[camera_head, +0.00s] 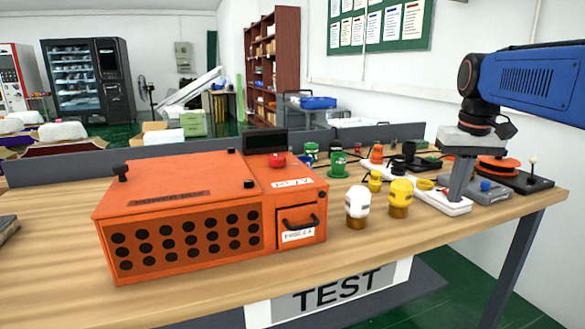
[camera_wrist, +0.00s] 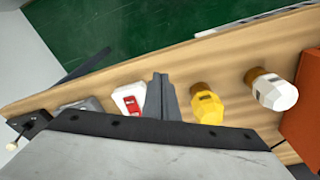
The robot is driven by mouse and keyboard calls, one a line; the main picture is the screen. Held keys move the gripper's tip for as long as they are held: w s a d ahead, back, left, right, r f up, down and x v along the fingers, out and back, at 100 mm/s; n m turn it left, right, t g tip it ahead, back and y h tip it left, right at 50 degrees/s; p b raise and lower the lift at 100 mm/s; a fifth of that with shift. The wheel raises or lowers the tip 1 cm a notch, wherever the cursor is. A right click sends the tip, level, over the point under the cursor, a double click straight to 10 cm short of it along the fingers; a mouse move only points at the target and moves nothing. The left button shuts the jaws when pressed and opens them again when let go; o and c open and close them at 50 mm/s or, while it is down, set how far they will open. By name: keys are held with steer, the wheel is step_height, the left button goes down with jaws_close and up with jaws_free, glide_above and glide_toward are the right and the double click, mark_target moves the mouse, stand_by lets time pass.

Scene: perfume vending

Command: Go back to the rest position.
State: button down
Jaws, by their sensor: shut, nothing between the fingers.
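My gripper (camera_head: 458,196) points down at the right end of the wooden table, beside a white power strip (camera_head: 430,197). Its fingers are together with nothing between them. In the wrist view the fingers (camera_wrist: 161,97) show between the white strip's red switch (camera_wrist: 131,101) and a yellow-capped bulb-like piece (camera_wrist: 207,104). Whether the fingertips touch the strip or hover just over it, I cannot tell.
An orange power box (camera_head: 190,210) fills the left-middle of the table (camera_head: 45,255). A white bulb-like piece (camera_head: 358,202) and a yellow one (camera_head: 400,194) stand left of my gripper. Small plugs, cables and dark devices (camera_head: 520,180) crowd the back right. A low grey partition (camera_head: 80,167) runs behind.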

steer(key=s+a+f+t, duration=0.1)
steer(key=s+a+f, duration=0.2)
steer(key=s+f, duration=0.4)
steer(key=s+a+f+n+t, duration=0.1)
steer(key=s+a+f, duration=0.2)
steer(key=s+f, duration=0.3)
steer(key=s+a+f+t, duration=0.1)
steer(key=s+a+f, duration=0.2)
steer(key=s+f, duration=0.4)
steer(key=shift+s+f, duration=0.3)
steer(key=shift+s, duration=0.4)
